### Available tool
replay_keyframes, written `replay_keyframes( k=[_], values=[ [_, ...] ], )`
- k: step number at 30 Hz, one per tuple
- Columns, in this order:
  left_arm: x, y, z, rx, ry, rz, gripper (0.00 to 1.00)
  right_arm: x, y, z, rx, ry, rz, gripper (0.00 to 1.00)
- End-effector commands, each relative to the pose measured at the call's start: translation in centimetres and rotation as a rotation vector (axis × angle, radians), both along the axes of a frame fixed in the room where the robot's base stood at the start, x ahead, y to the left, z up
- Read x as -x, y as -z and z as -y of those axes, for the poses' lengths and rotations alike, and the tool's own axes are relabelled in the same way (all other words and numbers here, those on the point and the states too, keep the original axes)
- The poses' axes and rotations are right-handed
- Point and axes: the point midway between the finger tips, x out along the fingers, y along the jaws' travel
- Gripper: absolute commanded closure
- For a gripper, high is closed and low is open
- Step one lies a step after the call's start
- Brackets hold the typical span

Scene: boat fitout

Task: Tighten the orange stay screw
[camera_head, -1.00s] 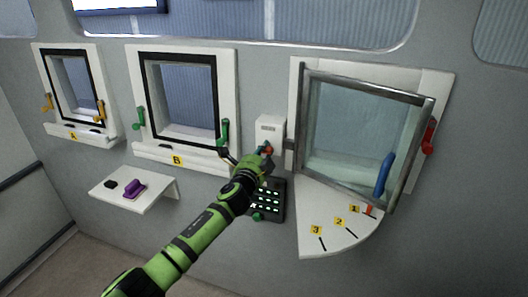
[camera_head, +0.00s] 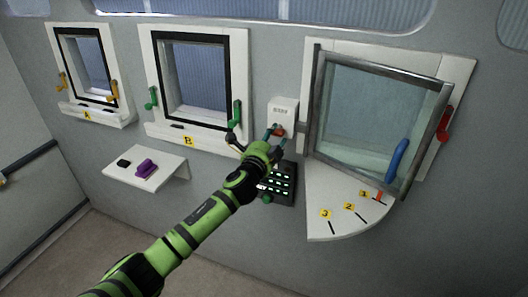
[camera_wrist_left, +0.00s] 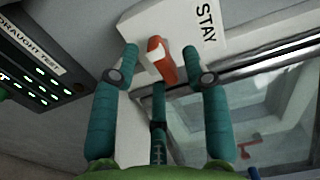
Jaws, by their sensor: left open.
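The orange stay screw (camera_head: 279,133) sticks out from the lower part of a small white box (camera_head: 284,108) on the wall, left of the large tilted window. In the left wrist view the orange screw (camera_wrist_left: 160,58) shows an orange and white head in front of the plate marked STAY (camera_wrist_left: 196,22). My left gripper (camera_head: 273,140) is open at the screw. In the wrist view its two teal fingers stand either side of the screw, with gaps; a third finger part shows below it. Contact cannot be made out. My right gripper is not in view.
A dark draught test panel (camera_head: 277,184) with lit green marks sits just below the gripper. The tilted window (camera_head: 375,110) with a blue handle (camera_head: 397,160) is to the right, above a numbered quadrant shelf (camera_head: 325,195). A small shelf (camera_head: 150,180) holds a purple item (camera_head: 146,168).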

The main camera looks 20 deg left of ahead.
Motion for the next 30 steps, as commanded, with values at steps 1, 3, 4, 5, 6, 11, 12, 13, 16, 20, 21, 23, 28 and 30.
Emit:
replay_keyframes(
  k=[1, 3, 4, 5, 6, 11, 12, 13, 16, 20, 21, 23, 28, 30],
  values=[
    [1.0, 0.1, 0.0, -0.002, 0.002, -0.001, 0.54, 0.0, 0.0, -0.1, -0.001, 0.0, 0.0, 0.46],
    [2.3, 0.1, 0.0, -0.002, 0.003, -0.001, 0.54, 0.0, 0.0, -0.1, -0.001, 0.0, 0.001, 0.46],
    [2.8, 0.1, -0.1, -0.002, 0.002, -0.001, 0.54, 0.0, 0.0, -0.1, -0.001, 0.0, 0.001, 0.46],
    [3.4, 0.1, -0.1, -0.002, 0.003, 0.0, 0.54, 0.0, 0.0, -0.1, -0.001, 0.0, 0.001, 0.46],
    [4.1, 0.1, -0.1, -0.001, 0.003, -0.001, 0.54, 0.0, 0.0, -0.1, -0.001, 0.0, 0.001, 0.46],
    [6.8, 0.0, -0.2, -0.001, 0.003, 0.0, 0.54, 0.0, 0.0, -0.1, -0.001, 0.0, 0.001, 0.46],
    [7.3, 0.0, -0.2, -0.001, 0.003, 0.0, 0.54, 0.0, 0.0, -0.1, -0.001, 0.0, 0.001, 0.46],
    [7.7, 0.1, -0.2, -0.001, 0.002, -0.001, 0.54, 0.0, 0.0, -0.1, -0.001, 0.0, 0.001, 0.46],
    [8.7, 0.0, -0.2, -0.001, 0.003, 0.001, 0.54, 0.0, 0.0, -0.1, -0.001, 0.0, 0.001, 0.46],
    [9.2, -0.1, -0.3, -0.001, 0.001, 0.002, 0.54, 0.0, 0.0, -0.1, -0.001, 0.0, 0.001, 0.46],
    [9.3, -0.1, -0.3, -0.001, 0.001, 0.002, 0.54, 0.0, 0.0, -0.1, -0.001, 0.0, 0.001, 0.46],
    [9.3, -0.1, -0.3, -0.001, 0.001, 0.002, 0.54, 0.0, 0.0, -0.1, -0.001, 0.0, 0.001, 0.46],
    [9.3, -0.1, -0.3, -0.001, 0.001, 0.002, 0.54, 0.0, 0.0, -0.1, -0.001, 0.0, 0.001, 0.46],
    [9.3, -0.1, -0.3, -0.001, 0.001, 0.002, 0.54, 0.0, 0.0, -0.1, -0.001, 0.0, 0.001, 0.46]
  ],
)
